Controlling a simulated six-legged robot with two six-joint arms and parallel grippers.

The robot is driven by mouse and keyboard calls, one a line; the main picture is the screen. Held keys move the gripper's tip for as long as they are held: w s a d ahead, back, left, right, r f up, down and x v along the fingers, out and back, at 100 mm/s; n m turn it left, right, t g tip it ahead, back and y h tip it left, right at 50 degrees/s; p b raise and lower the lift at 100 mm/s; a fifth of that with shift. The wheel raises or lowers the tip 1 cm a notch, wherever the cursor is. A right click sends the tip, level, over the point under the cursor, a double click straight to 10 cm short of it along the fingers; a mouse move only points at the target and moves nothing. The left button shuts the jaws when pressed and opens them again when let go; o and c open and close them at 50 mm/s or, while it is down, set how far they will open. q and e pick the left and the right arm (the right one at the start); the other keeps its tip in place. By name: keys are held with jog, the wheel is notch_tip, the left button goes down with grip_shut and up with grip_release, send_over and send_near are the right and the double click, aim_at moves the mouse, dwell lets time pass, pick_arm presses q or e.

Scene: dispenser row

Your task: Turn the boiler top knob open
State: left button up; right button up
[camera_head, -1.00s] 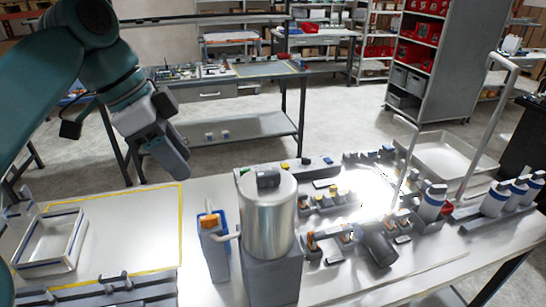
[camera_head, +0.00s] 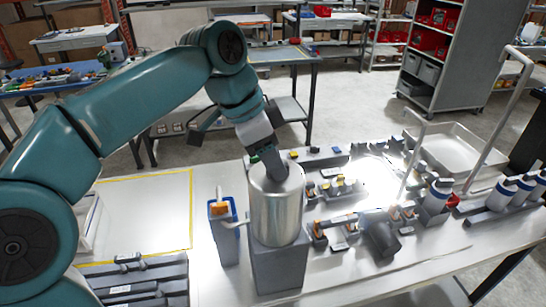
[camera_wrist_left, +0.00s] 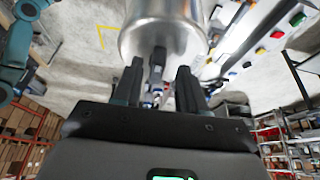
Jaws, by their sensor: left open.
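The boiler (camera_head: 277,215) is a shiny silver cylinder standing on a grey box-shaped base (camera_head: 277,268). In the head view my left gripper (camera_head: 272,168) points down at the top of the boiler and hides most of its dark top knob. The left wrist view shows the boiler (camera_wrist_left: 165,22) at the upper middle. There the dark knob (camera_wrist_left: 157,62) lies between the two spread fingers of my left gripper (camera_wrist_left: 158,78), with a gap to each finger. The gripper is open. I cannot tell the exact height of the fingertips against the knob.
A blue container with an orange-topped item (camera_head: 221,215) stands close left of the boiler. Dispenser parts with small coloured knobs (camera_head: 340,188) are at the right. White bottles (camera_head: 505,190) stand farther right. A yellow-outlined area (camera_head: 145,215) is clear on the left.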

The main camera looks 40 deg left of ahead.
pick_arm(q)
jog(key=shift+w+d+f, duration=0.1)
jog(key=shift+w+f, duration=0.1)
jog(key=shift+s+d+r, duration=0.2)
jog(key=shift+s+d, duration=0.15)
jog(key=shift+s+a, duration=0.1)
jog(key=shift+c, duration=0.9)
jog(key=shift+w+a+f, duration=0.1)
jog(key=shift+w+a, duration=0.1)
grip_shut()
jog(key=shift+d, duration=0.1)
